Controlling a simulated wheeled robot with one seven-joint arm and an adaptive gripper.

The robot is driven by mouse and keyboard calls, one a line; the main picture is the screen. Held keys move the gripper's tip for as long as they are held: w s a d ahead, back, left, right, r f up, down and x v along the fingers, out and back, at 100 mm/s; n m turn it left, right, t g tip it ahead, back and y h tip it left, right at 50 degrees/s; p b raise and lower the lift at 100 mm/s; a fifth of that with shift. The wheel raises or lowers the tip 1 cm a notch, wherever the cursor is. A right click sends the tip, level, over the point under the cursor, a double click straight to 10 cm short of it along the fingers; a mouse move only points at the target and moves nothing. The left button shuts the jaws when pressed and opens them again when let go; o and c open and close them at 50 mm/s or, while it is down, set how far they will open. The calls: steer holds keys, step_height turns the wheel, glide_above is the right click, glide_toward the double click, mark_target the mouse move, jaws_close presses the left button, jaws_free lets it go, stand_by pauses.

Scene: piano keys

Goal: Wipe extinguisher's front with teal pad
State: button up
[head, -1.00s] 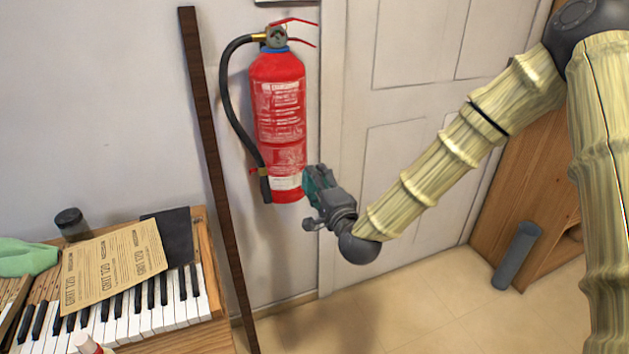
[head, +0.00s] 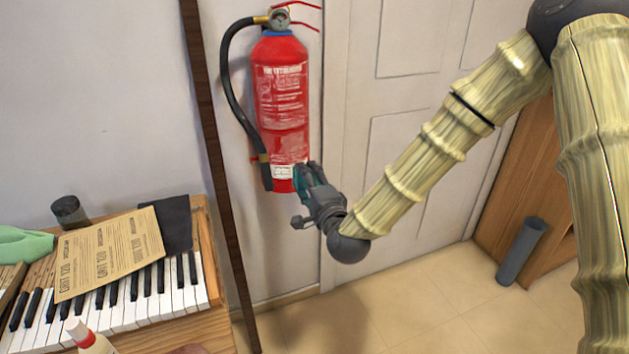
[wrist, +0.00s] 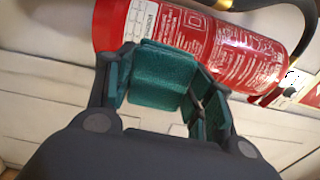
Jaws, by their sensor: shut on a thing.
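The red fire extinguisher (head: 281,100) hangs upright on the wall, with a white text label, a gauge and a black hose at its left. My gripper (head: 306,178) is at the lower right of its cylinder, in front of the white band near the bottom. In the wrist view, my gripper (wrist: 165,90) is shut on the teal pad (wrist: 162,76). The pad lies against or just in front of the lower part of the extinguisher (wrist: 225,45); I cannot tell whether they touch. Teal also shows along the fingers.
A piano keyboard (head: 147,300) with a paper sheet (head: 110,250) and green cloth (head: 22,244) stands at the lower left. A dark strip (head: 215,150) runs down the wall left of the extinguisher. A panelled door (head: 405,110) is at the right.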

mark_target(289, 163)
steer(key=shift+a+f+b, duration=0.45)
steer(key=shift+a+f, duration=0.15)
steer(key=shift+a, duration=0.1)
steer(key=shift+x, duration=2.9)
steer(key=shift+x, duration=0.95)
